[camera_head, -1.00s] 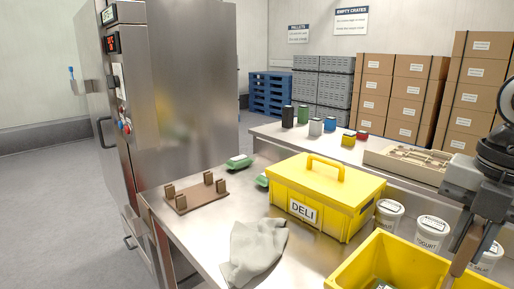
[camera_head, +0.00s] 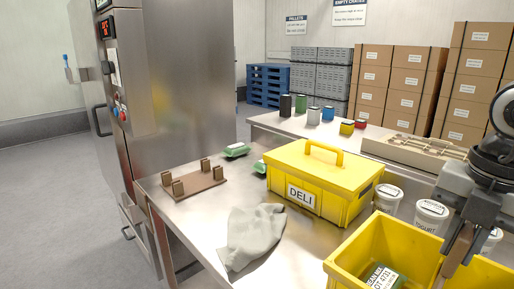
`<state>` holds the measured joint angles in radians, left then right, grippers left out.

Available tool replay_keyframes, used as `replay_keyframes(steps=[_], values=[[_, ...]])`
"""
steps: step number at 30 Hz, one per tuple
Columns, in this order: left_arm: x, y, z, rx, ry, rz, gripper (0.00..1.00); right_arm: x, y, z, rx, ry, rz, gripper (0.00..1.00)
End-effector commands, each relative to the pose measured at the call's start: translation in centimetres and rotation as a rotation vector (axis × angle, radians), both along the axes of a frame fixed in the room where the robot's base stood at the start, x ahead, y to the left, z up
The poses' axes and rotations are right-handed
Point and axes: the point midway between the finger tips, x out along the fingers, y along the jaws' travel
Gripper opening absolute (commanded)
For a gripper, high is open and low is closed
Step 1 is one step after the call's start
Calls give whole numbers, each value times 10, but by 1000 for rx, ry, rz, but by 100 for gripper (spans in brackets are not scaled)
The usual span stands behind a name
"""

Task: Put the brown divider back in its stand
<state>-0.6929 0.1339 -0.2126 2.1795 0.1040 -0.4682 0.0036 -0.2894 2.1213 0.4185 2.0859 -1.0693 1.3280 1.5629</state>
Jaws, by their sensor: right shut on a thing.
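The brown stand (camera_head: 205,184), a flat base with several short upright posts, sits empty on the steel table at the left. My right gripper (camera_head: 468,226) is at the right edge, above the open yellow crate (camera_head: 345,266). It is shut on the brown divider (camera_head: 457,254), which shows only as a narrow, tilted brown strip below the jaws. Much of the divider is hidden by the gripper or seen edge-on. The gripper is far to the right of the stand. My left gripper is not in view.
A closed yellow DELI box (camera_head: 330,208) stands between gripper and stand. A grey cloth (camera_head: 252,236) lies in front of it, green packs (camera_head: 237,151) behind the stand. White tubs (camera_head: 431,214) stand beside the crate. The steel machine (camera_head: 185,80) rises behind the stand.

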Motion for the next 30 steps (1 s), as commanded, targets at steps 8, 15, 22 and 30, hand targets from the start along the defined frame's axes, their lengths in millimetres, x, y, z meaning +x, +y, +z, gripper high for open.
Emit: replay_keyframes(steps=[8,15,22,30], values=[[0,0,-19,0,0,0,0,0,1,-35,1,-2,1,0],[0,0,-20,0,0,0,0,0,0,-37,0,-2,1,0],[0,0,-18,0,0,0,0,0,1,-35,1,-2,1,0],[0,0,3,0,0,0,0,0,0,2,0,-3,0,0]])
